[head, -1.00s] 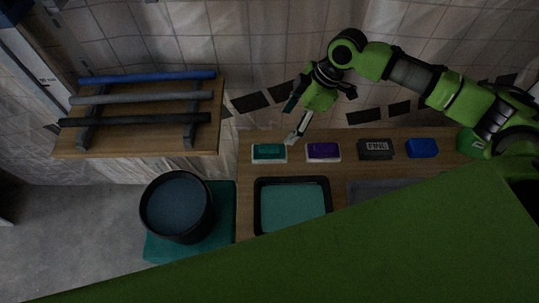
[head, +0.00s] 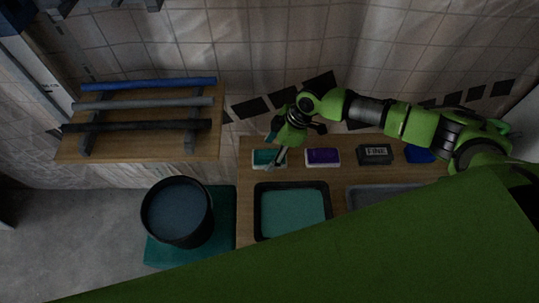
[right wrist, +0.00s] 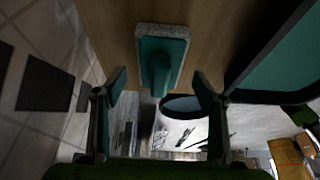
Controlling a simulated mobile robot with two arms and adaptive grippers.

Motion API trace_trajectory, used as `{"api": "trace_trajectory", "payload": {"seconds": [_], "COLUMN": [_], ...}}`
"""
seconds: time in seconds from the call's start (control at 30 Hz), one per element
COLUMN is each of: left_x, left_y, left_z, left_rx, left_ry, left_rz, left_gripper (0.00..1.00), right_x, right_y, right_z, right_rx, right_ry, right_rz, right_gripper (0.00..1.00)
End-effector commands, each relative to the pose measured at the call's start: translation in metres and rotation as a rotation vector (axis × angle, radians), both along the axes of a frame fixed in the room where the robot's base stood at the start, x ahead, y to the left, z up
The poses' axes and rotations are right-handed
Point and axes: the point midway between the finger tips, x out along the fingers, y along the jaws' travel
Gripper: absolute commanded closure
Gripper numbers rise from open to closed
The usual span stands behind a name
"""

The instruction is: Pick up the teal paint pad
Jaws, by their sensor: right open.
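The teal paint pad (head: 263,158) lies at the left end of a row of pads on the wooden bench. My right gripper (head: 277,149) is over its right part and hides some of it. In the right wrist view the teal pad (right wrist: 163,50) has a pale grey edge and a raised teal handle. It lies beyond the fingertips, roughly centred between the two open fingers (right wrist: 160,88), with nothing held. I do not see my left gripper.
A purple pad (head: 323,156), a dark grey pad marked FINE (head: 375,154) and a partly hidden blue pad (head: 418,154) lie to the right. A black-rimmed tray (head: 258,212) with teal contents is in front. A dark bucket (head: 147,222) stands left of the bench.

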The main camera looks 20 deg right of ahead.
Motion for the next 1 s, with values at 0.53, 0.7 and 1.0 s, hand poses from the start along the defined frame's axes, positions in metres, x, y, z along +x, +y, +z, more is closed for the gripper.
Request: {"api": "trace_trajectory", "payload": {"seconds": [0.53, 0.7, 1.0], "left_x": [-0.0006, -0.0007, -0.0009], "left_y": [0.0004, 0.0004, 0.0004], "left_z": [0.0013, 0.0013, -0.0008], "left_rx": [0.0, 0.0, 0.0], "left_ry": [0.001, 0.001, 0.002], "left_rz": [0.0, 0.0, 0.0], "left_gripper": [0.6, 0.6, 0.6], "right_x": [0.0015, 0.0017, 0.0022], "right_y": [0.005, 0.0052, 0.0054], "right_z": [-0.015, -0.0147, -0.0095], "right_rx": [0.0, 0.0, 0.002], "right_ry": [0.0, -0.001, -0.001], "right_rz": [-0.001, -0.001, 0.0], "right_gripper": [0.74, 0.77, 0.77]}}
